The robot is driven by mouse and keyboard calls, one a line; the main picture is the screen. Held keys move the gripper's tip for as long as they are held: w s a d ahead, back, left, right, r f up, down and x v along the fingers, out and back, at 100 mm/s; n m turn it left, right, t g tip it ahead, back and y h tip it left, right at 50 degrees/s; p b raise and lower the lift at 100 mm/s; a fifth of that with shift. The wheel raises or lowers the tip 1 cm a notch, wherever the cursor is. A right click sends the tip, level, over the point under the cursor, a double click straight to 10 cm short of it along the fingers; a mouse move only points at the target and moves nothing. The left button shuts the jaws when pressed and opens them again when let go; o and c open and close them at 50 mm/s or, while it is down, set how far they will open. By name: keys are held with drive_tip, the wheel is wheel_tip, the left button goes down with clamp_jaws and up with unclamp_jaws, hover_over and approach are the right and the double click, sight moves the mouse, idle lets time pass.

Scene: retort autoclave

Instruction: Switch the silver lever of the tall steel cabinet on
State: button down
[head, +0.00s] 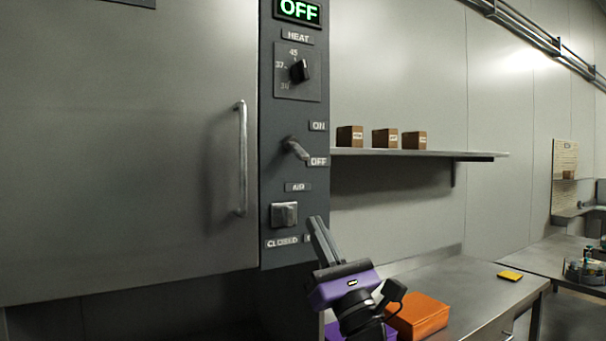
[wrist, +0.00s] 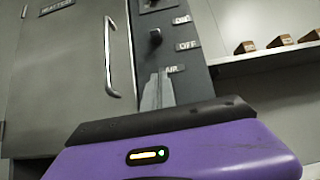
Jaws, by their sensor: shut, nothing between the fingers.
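The tall steel cabinet (head: 130,150) fills the left of the head view, with a dark control panel on its right side. The silver lever (head: 296,150) sits on that panel between the ON label above and the OFF label below; its tip points down and right toward OFF. In the wrist view the lever (wrist: 155,38) shows foreshortened beside its labels. A green display at the panel's top reads OFF. My gripper (head: 317,222) is shut and empty, pointing up, below and slightly right of the lever and near the AIR switch. It is apart from the lever.
Above the lever is a black HEAT knob (head: 299,70); below it is a square AIR switch (head: 284,214). A long door handle (head: 241,158) stands left of the panel. A wall shelf (head: 420,153) with small boxes juts out at right. An orange box (head: 420,315) lies on the counter.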

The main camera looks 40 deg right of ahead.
sight(298, 150)
idle(0.4)
drive_tip(key=p+x, duration=0.2)
drive_tip(key=x, duration=0.7)
drive_tip(key=shift+w+d+r, duration=0.1)
drive_tip(key=shift+w+r, duration=0.05)
drive_tip(key=shift+r, duration=0.15)
drive_tip(key=r+p, duration=0.1)
drive_tip(key=s+r, duration=0.1)
drive_tip(key=r+p, duration=0.1)
drive_tip(key=shift+s+a+r+p, duration=0.2)
drive_tip(key=shift+a+r+p, duration=0.05)
drive_tip(key=shift+r+p, duration=0.1)
